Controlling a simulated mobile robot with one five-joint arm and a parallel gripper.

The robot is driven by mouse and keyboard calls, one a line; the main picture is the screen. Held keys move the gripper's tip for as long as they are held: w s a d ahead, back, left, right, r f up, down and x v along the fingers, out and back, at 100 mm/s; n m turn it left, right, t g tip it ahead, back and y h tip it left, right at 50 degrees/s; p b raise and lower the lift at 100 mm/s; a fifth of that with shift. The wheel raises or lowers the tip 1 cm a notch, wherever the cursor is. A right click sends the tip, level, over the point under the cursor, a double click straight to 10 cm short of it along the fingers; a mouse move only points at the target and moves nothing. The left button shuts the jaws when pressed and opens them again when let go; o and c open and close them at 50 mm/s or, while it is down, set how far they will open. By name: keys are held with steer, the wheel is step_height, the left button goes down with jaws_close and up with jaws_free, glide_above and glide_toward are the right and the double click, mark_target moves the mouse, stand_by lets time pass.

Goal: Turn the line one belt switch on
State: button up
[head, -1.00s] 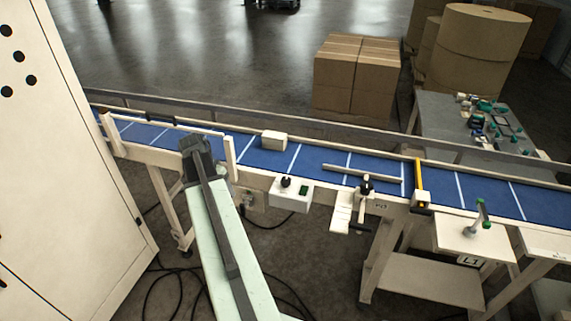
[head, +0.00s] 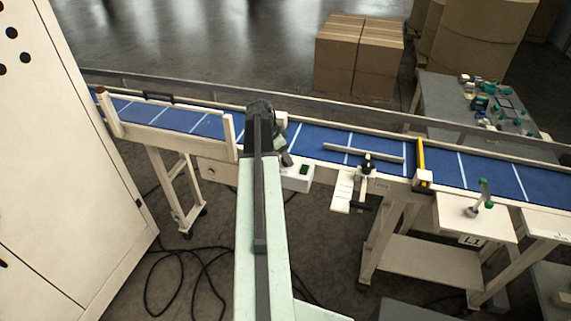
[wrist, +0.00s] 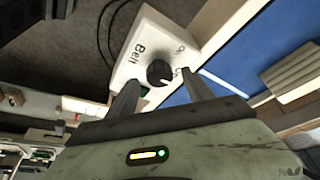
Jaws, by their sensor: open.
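The line one belt switch is a black round knob (wrist: 160,73) on a white box marked "Belt" (wrist: 137,58) in the wrist view. A small pale mark shows on the knob's lower right edge; I cannot read its setting surely. My gripper (wrist: 159,80) is open, with one finger on each side of the knob; I cannot tell whether they touch it. In the head view my gripper (head: 284,152) is over the left part of the switch box (head: 298,180), hiding the knob. A green button or lamp (head: 304,169) shows on the box.
The blue belt (head: 310,140) runs behind the box, with a pale guide bar (head: 362,153) and a partly hidden carton (head: 282,120). A clamp-like fixture (head: 366,163) stands right of the box. A large cabinet (head: 60,200) is at left; cables lie on the floor.

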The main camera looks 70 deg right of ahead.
steer(key=shift+s+d+f, duration=0.15)
steer(key=shift+f, duration=0.4)
steer(key=shift+r, duration=0.15)
